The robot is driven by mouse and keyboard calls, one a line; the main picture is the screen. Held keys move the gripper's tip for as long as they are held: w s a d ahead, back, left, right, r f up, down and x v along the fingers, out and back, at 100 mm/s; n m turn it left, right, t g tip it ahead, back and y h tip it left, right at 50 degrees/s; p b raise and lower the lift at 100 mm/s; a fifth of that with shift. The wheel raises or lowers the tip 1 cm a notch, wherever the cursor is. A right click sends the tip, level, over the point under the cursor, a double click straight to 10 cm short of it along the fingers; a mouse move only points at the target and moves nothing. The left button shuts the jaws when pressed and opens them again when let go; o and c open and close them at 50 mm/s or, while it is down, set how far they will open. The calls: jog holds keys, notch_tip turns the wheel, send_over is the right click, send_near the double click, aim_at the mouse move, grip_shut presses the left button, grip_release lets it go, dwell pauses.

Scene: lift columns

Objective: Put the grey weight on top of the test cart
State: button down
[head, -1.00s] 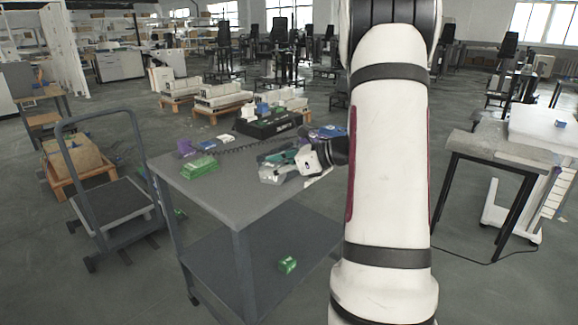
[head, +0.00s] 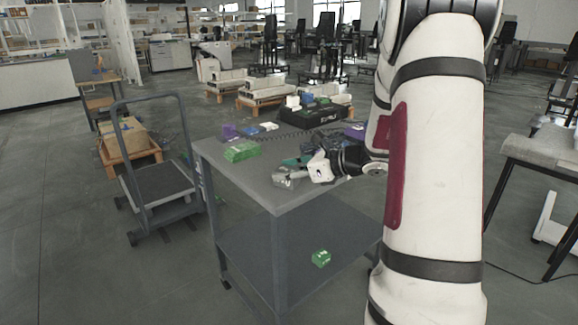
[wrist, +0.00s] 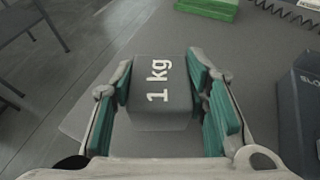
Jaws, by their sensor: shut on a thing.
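My gripper (head: 296,170) is shut on the grey weight (wrist: 160,95), a block marked "1 kg", with teal finger pads on both sides. The weight also shows in the head view (head: 283,181), small and partly covered by the fingers. The test cart is a grey two-level cart; its top (head: 262,187) lies below the gripper and the weight, near the front edge. The cart top also shows in the wrist view (wrist: 92,112). I cannot tell whether the weight touches the top or hangs just above it.
On the cart top are a green box (head: 241,152), a purple item (head: 229,132) and a black case (head: 312,115) at the back. A small green box (head: 321,258) is on the lower shelf. A trolley (head: 160,184) stands left.

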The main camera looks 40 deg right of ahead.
dwell(0.3)
jog(key=c, duration=0.9)
grip_release()
jog(key=shift+f, duration=0.1)
jog(key=shift+c, duration=0.2)
